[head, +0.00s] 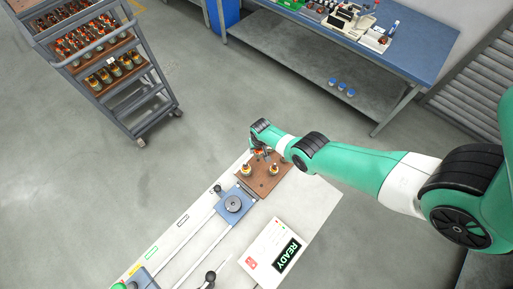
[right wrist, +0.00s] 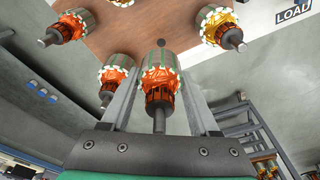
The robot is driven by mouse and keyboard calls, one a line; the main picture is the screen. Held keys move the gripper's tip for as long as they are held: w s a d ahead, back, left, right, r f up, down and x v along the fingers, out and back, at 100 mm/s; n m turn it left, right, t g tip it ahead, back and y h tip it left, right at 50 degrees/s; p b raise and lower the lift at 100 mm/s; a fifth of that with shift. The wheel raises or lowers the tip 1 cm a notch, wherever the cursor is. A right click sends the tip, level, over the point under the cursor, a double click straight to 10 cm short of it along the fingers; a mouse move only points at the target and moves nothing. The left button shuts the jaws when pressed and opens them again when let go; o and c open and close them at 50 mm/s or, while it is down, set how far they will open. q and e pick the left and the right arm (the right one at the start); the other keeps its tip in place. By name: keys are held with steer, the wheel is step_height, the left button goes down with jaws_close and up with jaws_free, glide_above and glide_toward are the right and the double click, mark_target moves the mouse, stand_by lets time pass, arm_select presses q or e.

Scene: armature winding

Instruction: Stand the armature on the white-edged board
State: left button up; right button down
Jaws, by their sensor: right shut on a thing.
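My right gripper (right wrist: 160,78) is shut on an armature (right wrist: 161,82) with an orange winding, a grey-green core and a metal shaft. The held armature is at the brown board (right wrist: 165,28); I cannot tell whether it touches it. In the head view the brown board (head: 262,184) lies at the far end of the pale bench, with my right wrist over its back edge. Other armatures stand on it, one at the left (head: 247,170) and one at the right (head: 274,169). A white edge on the board is not clear. My left gripper is not in view.
A blue fixture with a round grey disc (head: 233,203) sits on rails beside the board. A rack (head: 105,62) of armatures stands at left, a blue workbench (head: 415,42) behind.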

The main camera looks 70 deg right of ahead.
steer(key=shift+f+b, duration=1.7)
steer(key=shift+f, duration=0.25)
steer(key=shift+f+b, duration=1.2)
steer(key=shift+c, duration=0.2)
jaws_free()
steer(key=shift+r, duration=0.1)
steer(key=r+p, duration=0.3)
steer(key=p, duration=0.1)
steer(key=a+r+p, duration=0.1)
steer(key=r+p, duration=0.3)
steer(key=s+r+p, duration=0.1)
steer(key=r+p, duration=0.3)
steer(key=p, duration=0.1)
steer(key=shift+a+r, duration=0.2)
steer(key=shift+r, duration=0.05)
steer(key=shift+f, duration=0.1)
